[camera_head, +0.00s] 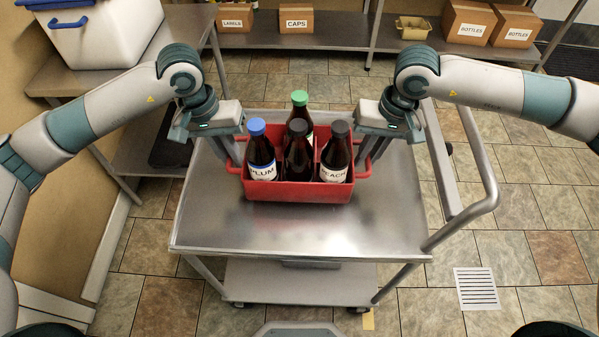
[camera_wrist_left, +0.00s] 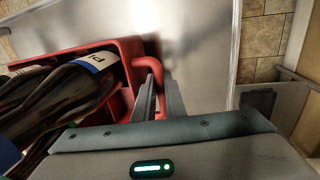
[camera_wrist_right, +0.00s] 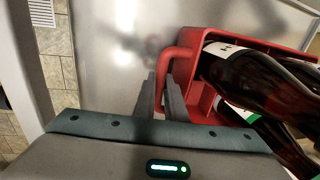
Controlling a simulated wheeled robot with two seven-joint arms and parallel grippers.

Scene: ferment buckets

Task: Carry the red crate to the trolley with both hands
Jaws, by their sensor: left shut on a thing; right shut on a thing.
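The red crate (camera_head: 298,192) is at the middle of the steel trolley's (camera_head: 300,235) top in the head view; I cannot tell whether it rests on it or hangs just above. It holds several dark bottles, among them a blue-capped PLUM bottle (camera_head: 261,152), a green-capped bottle (camera_head: 300,102) and a PEACH bottle (camera_head: 336,155). My left gripper (camera_head: 236,160) is shut on the crate's left handle, which shows in the left wrist view (camera_wrist_left: 150,68). My right gripper (camera_head: 370,155) is shut on the right handle, which shows in the right wrist view (camera_wrist_right: 166,62). The crate looks level.
The trolley's push handle (camera_head: 470,212) is on the right. A side table (camera_head: 110,75) with a white and blue bin (camera_head: 95,35) stands at the left. Boxes sit on a shelf (camera_head: 340,35) at the back. A floor drain (camera_head: 476,288) is at the lower right.

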